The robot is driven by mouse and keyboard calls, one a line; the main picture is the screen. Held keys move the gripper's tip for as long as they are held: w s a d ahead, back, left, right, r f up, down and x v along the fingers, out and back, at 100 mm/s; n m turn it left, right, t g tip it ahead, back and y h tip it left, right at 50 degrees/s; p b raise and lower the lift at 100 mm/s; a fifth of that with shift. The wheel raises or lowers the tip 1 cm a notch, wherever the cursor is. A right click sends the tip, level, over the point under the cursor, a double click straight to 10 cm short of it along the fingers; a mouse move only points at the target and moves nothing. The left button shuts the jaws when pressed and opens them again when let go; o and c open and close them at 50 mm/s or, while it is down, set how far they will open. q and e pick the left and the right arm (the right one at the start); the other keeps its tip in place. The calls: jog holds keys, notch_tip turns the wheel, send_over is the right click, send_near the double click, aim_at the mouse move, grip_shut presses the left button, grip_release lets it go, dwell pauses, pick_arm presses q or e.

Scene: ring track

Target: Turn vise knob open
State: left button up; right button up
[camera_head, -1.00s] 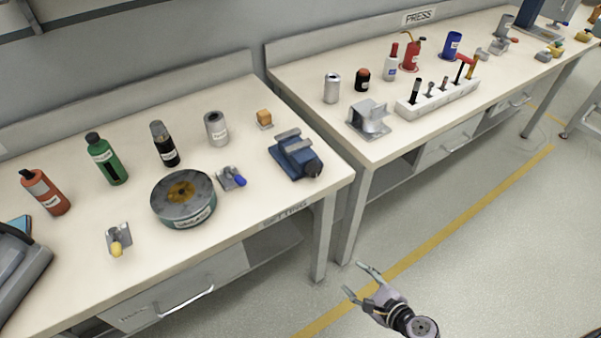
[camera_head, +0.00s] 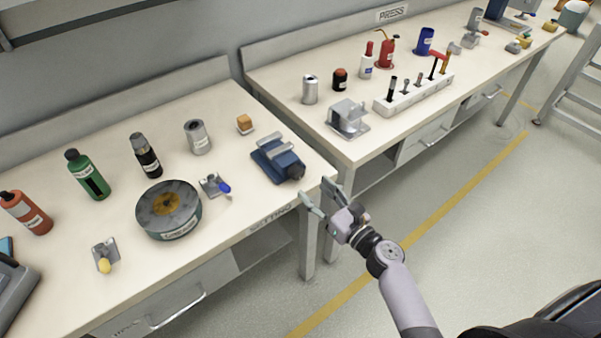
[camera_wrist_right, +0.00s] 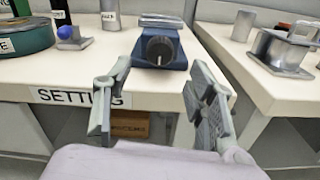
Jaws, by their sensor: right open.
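The blue vise (camera_head: 277,160) sits at the front right corner of the left bench, with grey jaws on top. Its dark round knob (camera_head: 295,170) faces the bench's front edge. In the right wrist view the knob (camera_wrist_right: 159,50) shows ahead, centred above the gap between my fingers, and the vise body (camera_wrist_right: 182,60) is behind it. My right gripper (camera_head: 318,196) is open and empty, just off the bench's front corner and short of the knob. It also shows open in the right wrist view (camera_wrist_right: 163,105). My left gripper is not in view.
The left bench (camera_head: 225,215) has a front edge labelled SETTING. A round tin (camera_head: 168,222) and a blue-tipped clamp (camera_head: 214,187) stand left of the vise. The right bench (camera_head: 370,145) carries a grey metal block (camera_head: 347,118). A gap separates the benches.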

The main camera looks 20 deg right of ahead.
aim_at(300, 176)
jog(key=x, duration=0.6)
jog(key=shift+w+a, duration=0.1)
jog(key=shift+w, duration=0.3)
jog(key=shift+c, duration=0.5)
jog(key=c, duration=1)
jog(key=shift+c, duration=0.2)
